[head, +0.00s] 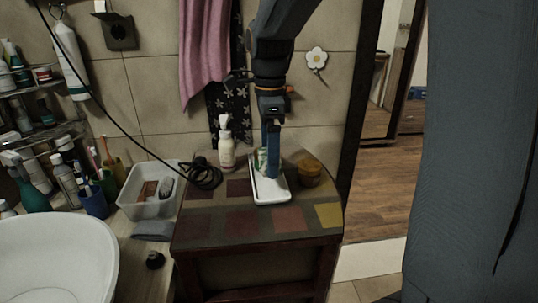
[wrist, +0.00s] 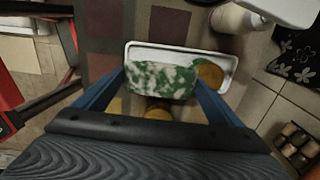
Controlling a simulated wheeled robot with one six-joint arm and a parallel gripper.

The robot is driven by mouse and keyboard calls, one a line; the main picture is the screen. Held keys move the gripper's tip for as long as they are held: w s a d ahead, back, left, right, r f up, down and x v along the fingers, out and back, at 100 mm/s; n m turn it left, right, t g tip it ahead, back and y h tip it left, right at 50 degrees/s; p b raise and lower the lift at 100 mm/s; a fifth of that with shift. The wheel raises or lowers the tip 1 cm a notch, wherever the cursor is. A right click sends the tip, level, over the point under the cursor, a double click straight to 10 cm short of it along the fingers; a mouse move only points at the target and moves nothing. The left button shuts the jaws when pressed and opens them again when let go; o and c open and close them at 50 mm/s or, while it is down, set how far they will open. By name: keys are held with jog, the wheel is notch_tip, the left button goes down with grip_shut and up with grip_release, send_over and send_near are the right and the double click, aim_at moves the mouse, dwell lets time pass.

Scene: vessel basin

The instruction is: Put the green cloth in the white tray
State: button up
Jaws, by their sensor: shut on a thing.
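The green cloth (wrist: 160,80), patterned green and white, is between the two blue fingers of my gripper (wrist: 160,84) in the wrist view. In the head view, a bit of the cloth (head: 261,158) shows beside my gripper (head: 271,172), which points down. The white tray (head: 270,198) is on the small table, under the gripper. In the wrist view, the cloth covers part of the tray (wrist: 150,48). Whether the cloth touches the tray floor cannot be told. A round orange-brown thing (wrist: 210,72) appears at the tray's right end in the wrist view.
An orange-brown jar (head: 309,173) stands right of the tray, and a white pump bottle (head: 226,148) stands behind left. A black cable coil (head: 202,173) lies at the table's left edge. The table's front (head: 245,222) is clear. A pink towel (head: 206,45) hangs behind.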

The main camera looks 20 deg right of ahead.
jog(key=shift+f, duration=0.6)
jog(key=shift+f, duration=0.25)
jog(key=shift+s+f, duration=0.2)
jog(key=shift+f, duration=0.25)
jog(key=o, duration=0.9)
jog(key=shift+f, duration=0.1)
notch_tip(320, 180, up, 14)
jog(key=b, duration=0.1)
jog(key=shift+w+f, duration=0.2)
